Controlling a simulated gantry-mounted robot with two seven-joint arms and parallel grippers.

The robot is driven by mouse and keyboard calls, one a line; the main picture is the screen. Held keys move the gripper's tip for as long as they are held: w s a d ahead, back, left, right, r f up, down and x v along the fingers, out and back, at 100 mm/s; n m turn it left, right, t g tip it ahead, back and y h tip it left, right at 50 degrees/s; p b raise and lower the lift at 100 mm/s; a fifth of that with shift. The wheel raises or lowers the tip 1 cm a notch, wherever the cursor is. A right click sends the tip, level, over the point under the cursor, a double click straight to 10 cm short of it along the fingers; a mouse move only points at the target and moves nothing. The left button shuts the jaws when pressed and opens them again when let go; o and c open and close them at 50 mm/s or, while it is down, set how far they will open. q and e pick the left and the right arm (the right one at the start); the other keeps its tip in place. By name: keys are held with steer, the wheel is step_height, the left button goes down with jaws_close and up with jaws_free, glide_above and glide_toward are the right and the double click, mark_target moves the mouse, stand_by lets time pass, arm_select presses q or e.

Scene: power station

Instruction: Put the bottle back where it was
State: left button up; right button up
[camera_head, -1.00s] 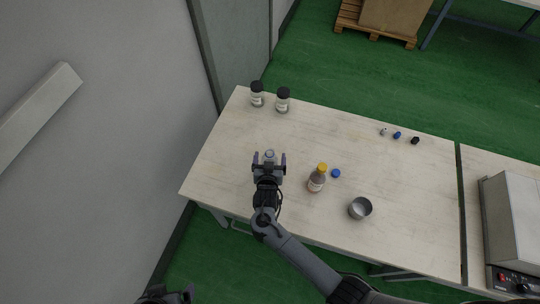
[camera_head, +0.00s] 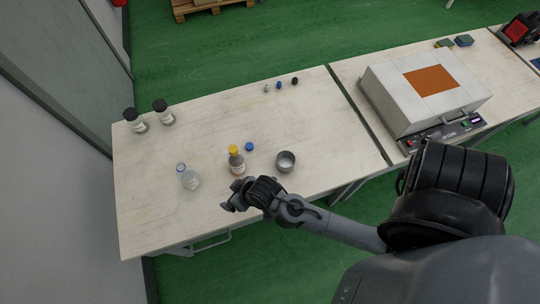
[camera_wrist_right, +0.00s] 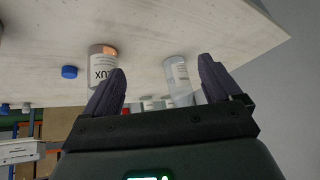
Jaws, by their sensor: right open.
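Two black-capped bottles, one (camera_head: 136,121) and another (camera_head: 164,112), stand at the far left corner. My right gripper (camera_head: 233,203) is at the front of the table, apart from the bottles. In the wrist view it is open and empty (camera_wrist_right: 160,85), with the clear bottle (camera_wrist_right: 178,80) beyond the gap and the brown bottle (camera_wrist_right: 102,72) beyond the left finger. My left gripper is out of view.
A blue cap (camera_head: 249,147) and a grey metal cup (camera_head: 286,161) are right of the brown bottle. Several small caps (camera_head: 280,85) lie at the back edge. A heater-like box (camera_head: 422,88) is on the adjoining table.

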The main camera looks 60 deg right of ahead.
steer(key=s+d+r+n+g, duration=0.2)
steer(key=s+r, duration=0.3)
steer(key=s, duration=0.6)
steer(key=shift+d+r+n+g, duration=0.4)
steer(key=shift+n+g, duration=0.1)
